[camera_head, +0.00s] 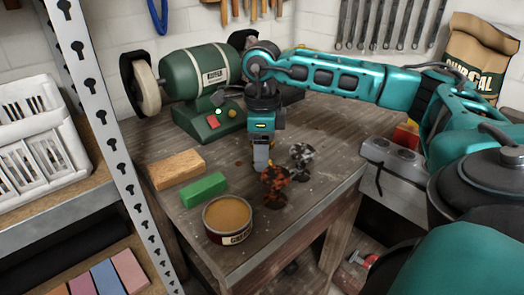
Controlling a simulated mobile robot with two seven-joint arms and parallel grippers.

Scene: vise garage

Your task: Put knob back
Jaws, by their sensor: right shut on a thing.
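My right gripper (262,163) points down over the wooden workbench (325,185), near its middle. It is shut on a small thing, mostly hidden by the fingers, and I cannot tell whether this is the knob. A rusty brown piece (276,182) stands just in front of the gripper, and a grey mottled piece (301,155) stands to its right. I cannot tell whether these touch the gripper. A green bench grinder (200,80) with red and green controls stands behind, at the left. My left gripper is not in view.
An open tin (228,216), a green block (203,190) and a tan block (176,169) lie on the bench's left front. A metal shelf post (110,130) rises at the left. A charcoal bag (480,65) stands at the back right. The bench's right front is clear.

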